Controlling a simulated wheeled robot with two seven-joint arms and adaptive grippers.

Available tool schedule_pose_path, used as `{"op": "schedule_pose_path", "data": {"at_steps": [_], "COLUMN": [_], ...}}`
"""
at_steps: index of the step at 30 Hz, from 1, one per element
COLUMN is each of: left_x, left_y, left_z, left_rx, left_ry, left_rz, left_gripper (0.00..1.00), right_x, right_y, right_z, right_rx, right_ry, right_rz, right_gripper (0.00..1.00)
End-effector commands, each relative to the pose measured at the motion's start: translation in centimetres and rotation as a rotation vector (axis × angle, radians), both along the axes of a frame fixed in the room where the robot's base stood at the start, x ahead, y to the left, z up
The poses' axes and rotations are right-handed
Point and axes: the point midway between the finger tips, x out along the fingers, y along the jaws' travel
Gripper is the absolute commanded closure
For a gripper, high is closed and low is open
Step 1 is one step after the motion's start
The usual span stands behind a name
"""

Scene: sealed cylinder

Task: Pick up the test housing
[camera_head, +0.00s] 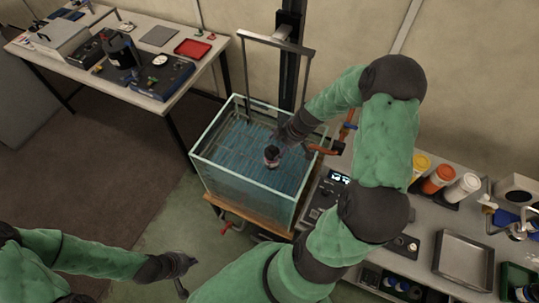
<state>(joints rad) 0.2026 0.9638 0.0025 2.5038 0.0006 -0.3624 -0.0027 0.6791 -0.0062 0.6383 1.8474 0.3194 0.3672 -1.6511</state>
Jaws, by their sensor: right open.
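A small dark cylinder with a pale band, which looks like the test housing (272,157), is in the glass water tank (245,182), below my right gripper. My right gripper (280,143) reaches over the tank from the right, close to the cylinder's top. It is open; the dark fingers blend with the cylinder, so I cannot tell if they touch it. My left gripper (187,276) is low at the lower left, in front of the tank, with its fingers apart and empty. A larger black cylinder (120,49) stands on the left table.
A metal frame (277,43) rises above the tank's back. The left table (150,98) holds a dark blue base (156,80) and a red tray (192,48). The right bench has bottles (437,179) and an empty metal tray (463,261). Floor is clear left of the tank.

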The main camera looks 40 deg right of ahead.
Motion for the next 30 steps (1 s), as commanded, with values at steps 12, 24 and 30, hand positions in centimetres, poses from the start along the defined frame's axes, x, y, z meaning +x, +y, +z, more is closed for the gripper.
{"op": "schedule_pose_path", "data": {"at_steps": [12, 24, 30], "left_x": [0.0, 0.0, 0.0], "left_y": [0.0, 0.0, 0.0], "left_z": [0.1, 0.3, 0.3], "left_rx": [0.000, 0.000, 0.000], "left_ry": [-0.001, -0.001, -0.001], "left_rz": [0.000, 0.000, 0.000], "left_gripper": [1.00, 1.00, 1.00], "right_x": [1.3, 2.9, 3.0], "right_y": [0.8, 1.7, 1.7], "right_z": [-3.3, -7.1, -7.2], "right_rx": [0.001, 0.000, -0.001], "right_ry": [0.001, 0.002, 0.000], "right_rz": [-0.001, -0.001, -0.001], "right_gripper": [0.13, 0.13, 0.13]}}
